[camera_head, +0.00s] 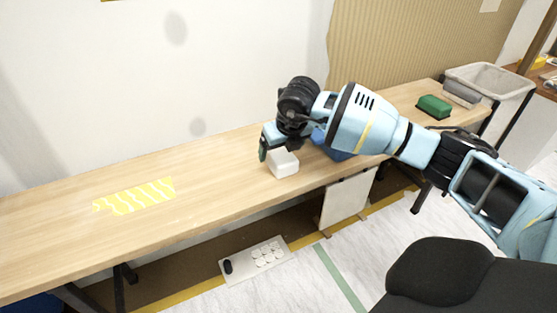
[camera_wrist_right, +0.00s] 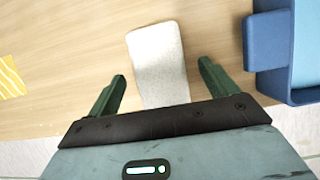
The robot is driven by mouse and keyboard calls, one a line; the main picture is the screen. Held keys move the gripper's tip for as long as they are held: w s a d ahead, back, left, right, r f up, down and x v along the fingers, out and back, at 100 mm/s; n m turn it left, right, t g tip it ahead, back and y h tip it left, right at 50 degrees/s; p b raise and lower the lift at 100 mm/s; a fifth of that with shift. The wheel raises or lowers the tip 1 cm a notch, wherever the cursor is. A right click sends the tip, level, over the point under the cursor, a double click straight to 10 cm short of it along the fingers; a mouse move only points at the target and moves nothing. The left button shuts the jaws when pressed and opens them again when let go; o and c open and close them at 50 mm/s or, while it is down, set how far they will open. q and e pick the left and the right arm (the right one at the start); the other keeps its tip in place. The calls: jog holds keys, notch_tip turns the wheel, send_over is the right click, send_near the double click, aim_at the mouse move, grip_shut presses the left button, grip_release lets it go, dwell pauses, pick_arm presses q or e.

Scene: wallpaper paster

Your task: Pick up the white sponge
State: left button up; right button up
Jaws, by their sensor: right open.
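The white sponge (camera_head: 283,164) is a small pale block on the wooden table, near its front edge. In the right wrist view the sponge (camera_wrist_right: 158,62) lies between and ahead of the two green fingers, its near end hidden by my gripper's body. My right gripper (camera_wrist_right: 162,85) is open, with a gap between each finger and the sponge. In the head view the right gripper (camera_head: 268,150) is at the sponge's back left, and the arm hides part of it. My left gripper is not in view.
A blue container (camera_wrist_right: 265,45) stands right of the sponge, close to the right finger. A yellow striped piece (camera_head: 135,196) lies on the table (camera_head: 60,222) at left. A green block (camera_head: 434,106) and a grey bin (camera_head: 490,78) are at the far right.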

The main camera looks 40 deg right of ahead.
aim_at(280, 153)
jog(key=shift+b+x, duration=0.5)
jog(key=shift+x, duration=1.2)
jog(key=shift+s+a+f, duration=0.1)
jog(key=shift+f, duration=0.05)
jog(key=shift+c, duration=0.3)
jog(key=c, duration=1)
